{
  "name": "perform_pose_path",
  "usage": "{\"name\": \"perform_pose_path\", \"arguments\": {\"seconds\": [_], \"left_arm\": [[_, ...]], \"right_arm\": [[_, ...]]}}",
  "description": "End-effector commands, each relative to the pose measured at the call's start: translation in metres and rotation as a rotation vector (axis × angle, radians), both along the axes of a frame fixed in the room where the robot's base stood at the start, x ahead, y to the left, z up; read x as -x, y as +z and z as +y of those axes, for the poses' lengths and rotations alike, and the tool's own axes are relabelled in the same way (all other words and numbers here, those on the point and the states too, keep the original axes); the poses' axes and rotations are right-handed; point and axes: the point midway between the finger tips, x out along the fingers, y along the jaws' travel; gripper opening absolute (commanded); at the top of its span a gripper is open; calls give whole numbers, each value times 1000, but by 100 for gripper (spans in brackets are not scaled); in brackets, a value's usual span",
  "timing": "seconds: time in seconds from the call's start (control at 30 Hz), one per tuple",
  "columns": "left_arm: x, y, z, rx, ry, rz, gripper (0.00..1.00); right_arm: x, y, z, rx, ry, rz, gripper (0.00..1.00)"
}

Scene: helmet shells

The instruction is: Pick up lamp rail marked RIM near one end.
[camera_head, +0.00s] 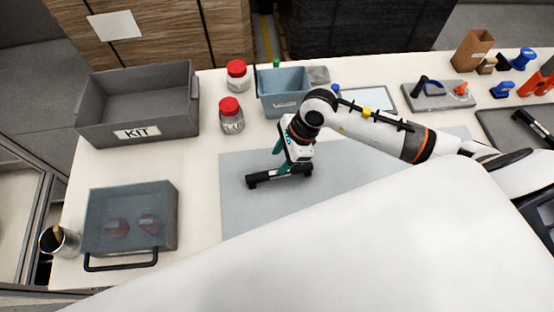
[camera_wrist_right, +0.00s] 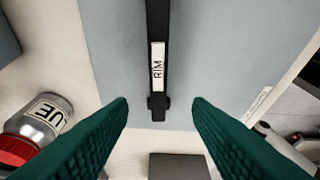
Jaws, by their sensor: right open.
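The black lamp rail (camera_head: 262,179) lies on the grey mat (camera_head: 240,215) in the head view, with my right gripper (camera_head: 281,160) just above it. In the right wrist view the rail (camera_wrist_right: 158,25) runs down the middle, with a white label (camera_wrist_right: 158,62) reading RIM near its closer end. The right gripper's green fingers (camera_wrist_right: 160,103) are open, one to each side of that end, with clear gaps between them and the rail. In the head view the gripper and wrist hide part of the rail. My left gripper is not in view.
A grey KIT bin (camera_head: 140,135) stands at the back left. Two red-lidded jars (camera_head: 232,126) (camera_head: 237,83) and a blue-grey bin (camera_head: 284,103) stand behind the mat. A clear-lidded box (camera_head: 130,237) is at the front left. The mat left of the rail is clear.

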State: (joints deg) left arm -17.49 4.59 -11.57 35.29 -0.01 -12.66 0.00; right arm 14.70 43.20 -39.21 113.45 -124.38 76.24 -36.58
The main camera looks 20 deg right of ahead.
Motion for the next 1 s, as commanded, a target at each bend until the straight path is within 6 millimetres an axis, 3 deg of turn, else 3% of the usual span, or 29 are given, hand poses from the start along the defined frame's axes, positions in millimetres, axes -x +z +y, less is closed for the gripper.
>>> {"name": "perform_pose_path", "arguments": {"seconds": [0.2,0.5,0.7,1.0], "left_arm": [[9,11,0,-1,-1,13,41],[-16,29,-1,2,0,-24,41],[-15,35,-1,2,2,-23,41],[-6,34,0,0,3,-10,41]], "right_arm": [[-2,-27,12,-2,-3,2,45],[-5,-50,24,-4,-4,4,45],[-8,-75,33,-2,-3,2,45],[-8,-81,35,-3,-2,-1,45]]}}
